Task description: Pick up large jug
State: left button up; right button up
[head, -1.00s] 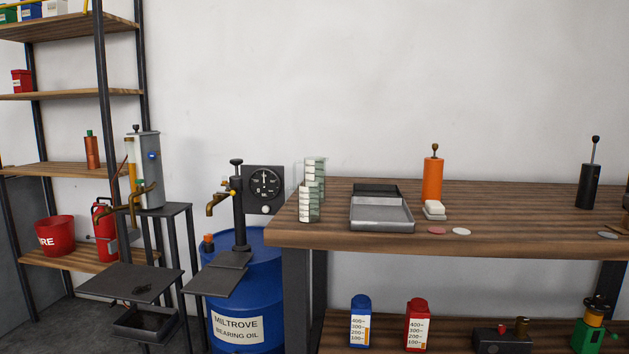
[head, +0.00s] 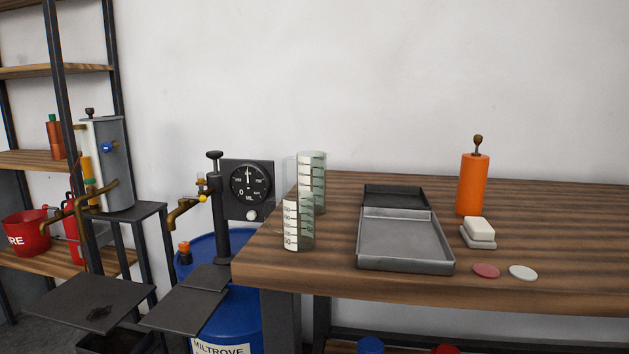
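Two clear graduated jugs stand upright at the left end of the wooden bench. The larger jug (head: 317,180) is the taller one behind, with a pale scale strip. The smaller jug (head: 298,222) stands in front of it, near the bench's front left edge, and overlaps the lower left of the larger one in this view. Both look empty, though the clear walls make this hard to tell. Neither of my grippers shows in the head view.
The bench (head: 580,235) carries a grey metal tray (head: 405,240), an orange bottle (head: 472,185), a white block (head: 479,229) and two discs. Left of it stand a blue oil drum (head: 245,320) with a pump (head: 220,210), a dial (head: 248,184) and a grey tank (head: 115,165).

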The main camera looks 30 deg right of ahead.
aim_at(312, 165)
jog(key=i+l+z, duration=0.1)
jog(key=z, duration=0.3)
jog(key=i+z, duration=0.15)
jog(key=z, duration=0.3)
jog(key=i+l+z, duration=0.1)
jog(key=z, duration=0.3)
